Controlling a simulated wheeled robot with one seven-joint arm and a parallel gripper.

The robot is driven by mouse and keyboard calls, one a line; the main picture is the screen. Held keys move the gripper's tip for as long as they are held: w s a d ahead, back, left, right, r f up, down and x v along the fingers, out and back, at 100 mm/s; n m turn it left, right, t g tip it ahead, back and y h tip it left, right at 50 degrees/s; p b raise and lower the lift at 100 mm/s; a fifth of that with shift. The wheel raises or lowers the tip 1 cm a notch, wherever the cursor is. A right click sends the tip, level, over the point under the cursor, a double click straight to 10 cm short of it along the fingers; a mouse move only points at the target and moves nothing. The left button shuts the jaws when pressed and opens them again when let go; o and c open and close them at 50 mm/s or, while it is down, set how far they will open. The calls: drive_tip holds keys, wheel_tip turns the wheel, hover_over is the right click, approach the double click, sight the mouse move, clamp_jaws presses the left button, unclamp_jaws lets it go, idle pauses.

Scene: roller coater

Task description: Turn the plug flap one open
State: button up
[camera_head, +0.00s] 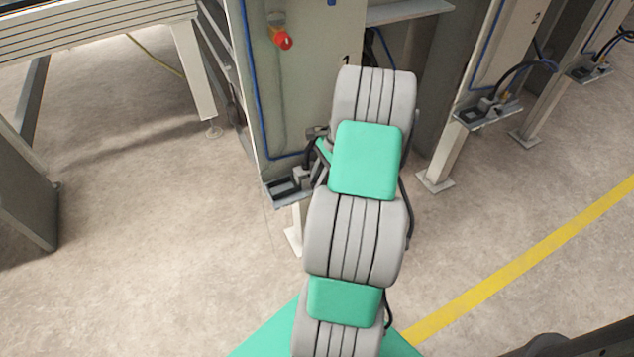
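The cabinet post marked 1 (300,85) stands just left of my arm. Low on it, a small grey bracket holds a dark socket box (284,188), where plug flap one would be. A grey plug (303,177) with a black cable sits at the box's right side. The flap is too small to make out, and I cannot tell how it stands. My grey and green arm reaches up the middle and covers the area right of the plug.
A red knob (283,41) sticks out from post 1. A similar socket bracket (488,112) is on post 2 to the right, another (588,72) farther right. Floor at left is clear; a yellow line (530,265) crosses the right.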

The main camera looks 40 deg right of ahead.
drive_tip(key=shift+c, duration=0.4)
clamp_jaws()
